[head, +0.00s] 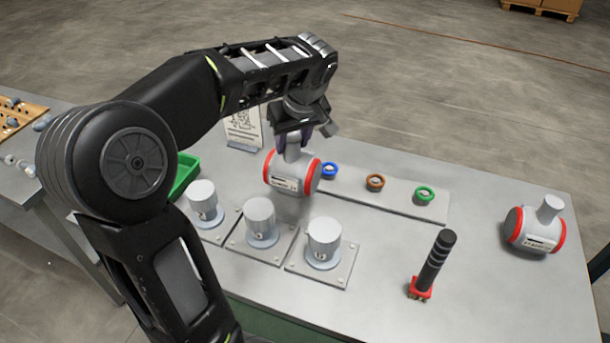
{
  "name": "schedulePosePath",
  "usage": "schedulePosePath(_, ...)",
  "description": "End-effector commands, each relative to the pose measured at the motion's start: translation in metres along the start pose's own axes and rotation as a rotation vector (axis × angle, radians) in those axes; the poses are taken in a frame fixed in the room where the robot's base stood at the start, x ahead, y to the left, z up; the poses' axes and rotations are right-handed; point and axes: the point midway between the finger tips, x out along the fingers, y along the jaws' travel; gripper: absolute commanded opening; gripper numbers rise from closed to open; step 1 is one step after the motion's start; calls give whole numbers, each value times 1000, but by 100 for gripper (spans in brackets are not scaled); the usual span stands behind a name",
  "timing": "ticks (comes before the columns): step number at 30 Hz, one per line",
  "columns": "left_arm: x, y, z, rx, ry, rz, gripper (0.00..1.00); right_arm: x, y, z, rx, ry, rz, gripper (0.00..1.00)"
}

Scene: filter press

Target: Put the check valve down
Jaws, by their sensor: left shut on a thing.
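A grey check valve (290,174) with red end rings hangs under my left gripper (296,143). The gripper points down and is shut on the valve's top stub. The valve is behind the row of grey cylinders; whether it touches the table (400,265) cannot be told. A second, similar valve (534,228) with red rings sits at the right end of the table, its stub pointing up. My right gripper is not in view.
Three grey cylinders (261,217) stand on square plates at the front. A pale strip with blue, brown and green rings (424,194) lies right of the held valve. A black post (435,262) on a red base, a green tray (184,177) and a printed card (243,129) also stand there.

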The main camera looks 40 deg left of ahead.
Motion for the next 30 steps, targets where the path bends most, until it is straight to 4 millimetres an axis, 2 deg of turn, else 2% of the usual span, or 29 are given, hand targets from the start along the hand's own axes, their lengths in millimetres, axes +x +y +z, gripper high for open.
schedulePosePath(6, 26, 0, 10, 0, 2, 0, 0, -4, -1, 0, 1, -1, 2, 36)
schedulePosePath(17, 30, 0, 11, -1, 4, 1, 0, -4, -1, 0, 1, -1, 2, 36)
schedulePosePath(25, 59, 0, 23, 1, 2, 0, 0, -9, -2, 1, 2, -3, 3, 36)
schedulePosePath(30, 64, 0, 26, -1, 3, 2, 0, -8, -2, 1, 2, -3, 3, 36)
